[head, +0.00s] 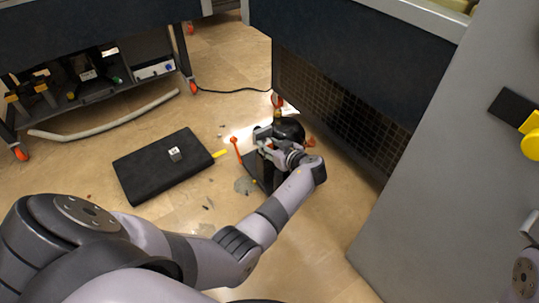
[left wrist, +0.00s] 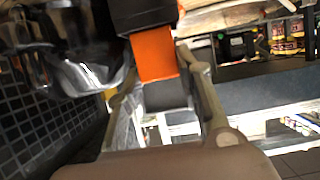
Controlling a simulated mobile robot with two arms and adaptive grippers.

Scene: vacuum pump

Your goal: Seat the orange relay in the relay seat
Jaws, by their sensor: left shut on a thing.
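The orange relay (left wrist: 154,54) shows in the left wrist view as an orange block with a dark grey part below it, between the two fingers of my left gripper (left wrist: 163,88). Its upper end meets or overlaps a black block (left wrist: 144,14); I cannot tell whether it sits in a seat there. In the head view my left gripper (head: 264,140) is at the dark vacuum pump (head: 290,129), and the relay is hidden. The relay seat cannot be made out. My right gripper is not in view.
An orange-topped rod (head: 236,147) stands beside the pump. A dark cabinet with a grille (head: 340,118) is close behind. Small debris lies on the floor.

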